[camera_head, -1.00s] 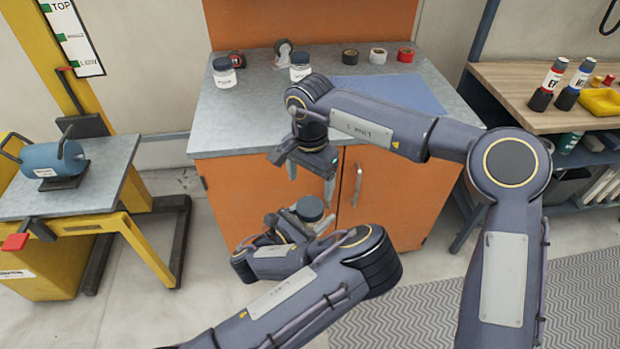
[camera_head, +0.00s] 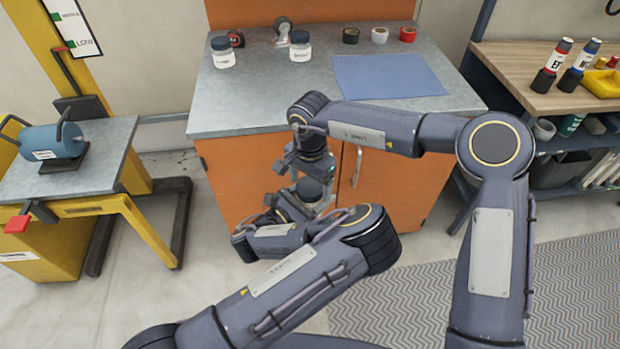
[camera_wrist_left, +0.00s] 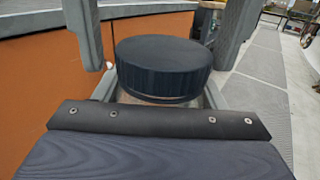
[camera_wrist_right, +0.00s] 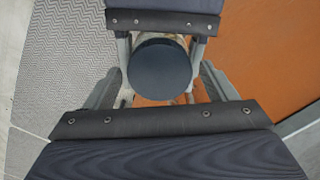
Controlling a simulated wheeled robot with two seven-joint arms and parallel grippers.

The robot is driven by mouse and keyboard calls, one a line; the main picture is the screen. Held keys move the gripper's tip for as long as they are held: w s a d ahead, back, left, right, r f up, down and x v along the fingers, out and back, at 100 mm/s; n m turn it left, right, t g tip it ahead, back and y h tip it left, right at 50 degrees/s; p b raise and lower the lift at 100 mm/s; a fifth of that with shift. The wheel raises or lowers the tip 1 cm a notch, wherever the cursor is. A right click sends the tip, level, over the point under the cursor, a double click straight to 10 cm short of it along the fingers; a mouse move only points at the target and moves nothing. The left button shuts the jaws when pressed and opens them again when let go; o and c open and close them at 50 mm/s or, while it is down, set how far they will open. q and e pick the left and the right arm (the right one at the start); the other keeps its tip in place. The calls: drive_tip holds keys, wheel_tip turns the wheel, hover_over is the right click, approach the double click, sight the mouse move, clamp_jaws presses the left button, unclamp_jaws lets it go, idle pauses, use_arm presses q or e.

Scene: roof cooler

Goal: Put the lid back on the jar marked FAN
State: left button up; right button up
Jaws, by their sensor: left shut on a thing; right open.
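My left gripper (camera_head: 300,203) is shut on a glass jar (camera_wrist_left: 150,98) below the right gripper, in front of the orange cabinet. A dark round lid (camera_wrist_left: 162,62) sits on top of the jar, looking level; whether it is screwed down I cannot tell. My right gripper (camera_wrist_right: 160,85) is open above, its fingers on either side of the lid with gaps between. The lid also shows from above in the right wrist view (camera_wrist_right: 159,68) and in the head view (camera_head: 309,188). The held jar's label is hidden, so I cannot read FAN.
Two dark-lidded jars (camera_head: 223,55) (camera_head: 300,48) stand on the grey worktop (camera_head: 250,95), labels too small to read. A blue mat (camera_head: 385,76) and several tape rolls (camera_head: 379,36) lie there. A side bench (camera_head: 505,60) holds bottles. The cabinet front (camera_head: 235,170) is close behind the grippers.

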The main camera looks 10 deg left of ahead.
drive_tip(key=c, duration=1)
drive_tip(key=m, duration=0.4)
drive_tip(key=shift+m, duration=0.4)
drive_tip(key=o, duration=1.1)
drive_tip(key=shift+c, duration=0.2)
drive_tip(key=shift+r, duration=0.1)
drive_tip(key=shift+r, duration=2.2)
drive_tip(key=shift+w, duration=0.1)
drive_tip(key=shift+c, duration=0.3)
